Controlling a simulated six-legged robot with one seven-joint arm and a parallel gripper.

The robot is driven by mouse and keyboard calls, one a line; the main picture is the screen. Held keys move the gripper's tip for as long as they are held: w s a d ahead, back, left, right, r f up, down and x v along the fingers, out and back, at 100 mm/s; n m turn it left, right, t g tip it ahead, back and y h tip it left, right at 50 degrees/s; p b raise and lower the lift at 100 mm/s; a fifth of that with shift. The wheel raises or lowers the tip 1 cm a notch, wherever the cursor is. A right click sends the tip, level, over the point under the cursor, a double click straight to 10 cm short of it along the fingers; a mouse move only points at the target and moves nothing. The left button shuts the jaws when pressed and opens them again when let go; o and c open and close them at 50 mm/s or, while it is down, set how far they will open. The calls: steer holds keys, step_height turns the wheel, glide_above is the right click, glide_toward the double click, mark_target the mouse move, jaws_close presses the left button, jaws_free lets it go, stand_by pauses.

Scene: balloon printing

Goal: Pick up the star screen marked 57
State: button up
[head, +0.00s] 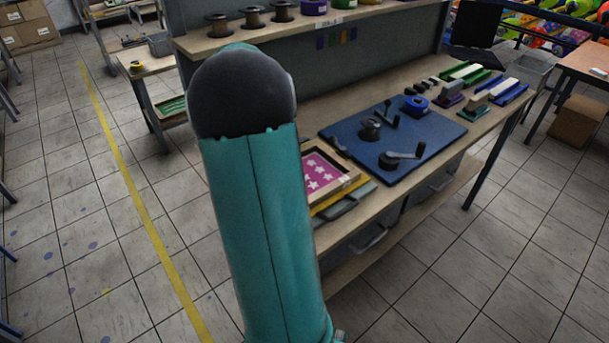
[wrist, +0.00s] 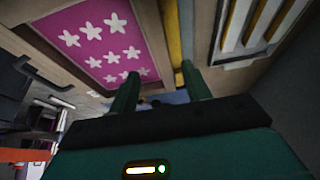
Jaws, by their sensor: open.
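The star screen (head: 323,172) has a magenta mesh with white stars in a pale wooden frame. It lies near the front edge of the workbench, its left part hidden behind my arm. A small label on its frame is too small to read. In the wrist view the star screen (wrist: 95,40) fills the upper left, its frame edge running down toward my fingers. My gripper (wrist: 158,88) is open, with two green fingers apart and nothing seen held between them. The frame edge appears close to the gap between the fingers; contact cannot be told. My gripper is hidden in the head view.
A yellow piece (head: 330,204) lies by the screen's front edge, near a grey-green item (head: 345,198). A blue mat (head: 440,137) with crank-like tools is to the right. Squeegee-like blocks (head: 497,93) stand farther right. A shelf (head: 270,36) with spools rises behind.

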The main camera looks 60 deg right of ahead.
steer(key=x, duration=0.6)
steer(key=shift+w, duration=0.1)
jaws_close()
